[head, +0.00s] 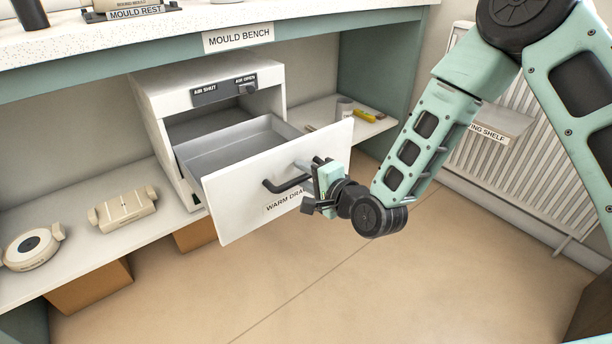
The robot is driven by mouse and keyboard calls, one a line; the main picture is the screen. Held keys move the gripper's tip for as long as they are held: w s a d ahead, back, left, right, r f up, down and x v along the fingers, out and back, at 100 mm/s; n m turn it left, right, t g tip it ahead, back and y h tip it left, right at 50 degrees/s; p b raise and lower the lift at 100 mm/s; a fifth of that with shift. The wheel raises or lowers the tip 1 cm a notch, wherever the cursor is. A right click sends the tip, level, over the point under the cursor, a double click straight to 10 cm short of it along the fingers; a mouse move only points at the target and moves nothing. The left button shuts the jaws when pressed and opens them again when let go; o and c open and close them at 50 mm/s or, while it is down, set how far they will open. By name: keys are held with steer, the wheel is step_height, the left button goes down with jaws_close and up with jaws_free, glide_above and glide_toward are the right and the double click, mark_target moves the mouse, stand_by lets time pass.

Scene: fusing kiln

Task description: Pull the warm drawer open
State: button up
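The warm drawer (231,192) is pulled well out of the white cabinet (150,104) under the mould bench. Its grey inside shows and looks empty. The dark bar handle (284,185) runs across the white drawer front, and the "WARM DRAWER" label below it is partly covered. My gripper (316,186) is at the right end of the handle, close to the drawer front, and hides that end. Whether its fingers are closed around the bar cannot be made out.
The mould bench (300,22) overhangs the cabinet. Cream moulds (124,209) lie on the lower shelf at left. A yellow item (364,115) and a cup lie on the shelf at right. A radiator (540,165) stands at far right. The floor before the drawer is clear.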

steer(key=p+v, duration=1.2)
steer(key=v, duration=0.5)
steer(key=shift+s+p, duration=0.2)
steer(key=shift+p, duration=0.15)
steer(key=shift+d, duration=0.1)
